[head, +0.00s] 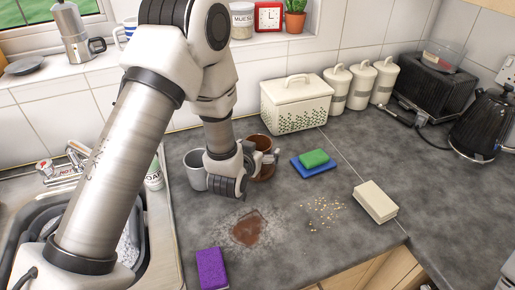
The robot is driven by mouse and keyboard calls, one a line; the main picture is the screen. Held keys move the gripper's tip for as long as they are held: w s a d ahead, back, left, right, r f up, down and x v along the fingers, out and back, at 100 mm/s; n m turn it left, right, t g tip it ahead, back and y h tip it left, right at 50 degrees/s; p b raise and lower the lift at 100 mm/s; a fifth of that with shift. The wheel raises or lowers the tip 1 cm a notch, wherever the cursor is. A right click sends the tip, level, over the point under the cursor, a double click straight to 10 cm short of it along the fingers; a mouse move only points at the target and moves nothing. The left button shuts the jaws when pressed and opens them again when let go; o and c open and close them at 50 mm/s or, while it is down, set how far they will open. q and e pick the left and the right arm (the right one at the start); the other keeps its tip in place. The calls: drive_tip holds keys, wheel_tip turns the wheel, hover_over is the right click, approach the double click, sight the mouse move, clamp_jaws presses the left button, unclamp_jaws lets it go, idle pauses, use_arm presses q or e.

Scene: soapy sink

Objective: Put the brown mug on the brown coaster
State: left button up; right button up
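The brown mug (264,173) stands on the worktop near the back, partly hidden behind my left gripper (245,169). My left gripper is low over the worktop, at the mug's left and front side, with its fingers overlapping the mug in the picture. I cannot tell whether the fingers touch or grip it.
A grey mug (194,171) stands close left of the gripper. The sink (160,238) is left.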

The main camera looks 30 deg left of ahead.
use_arm(q)
drive_tip(key=shift+r, duration=0.15)
drive_tip(key=p+v, duration=1.1)
drive_tip(key=v, duration=0.1)
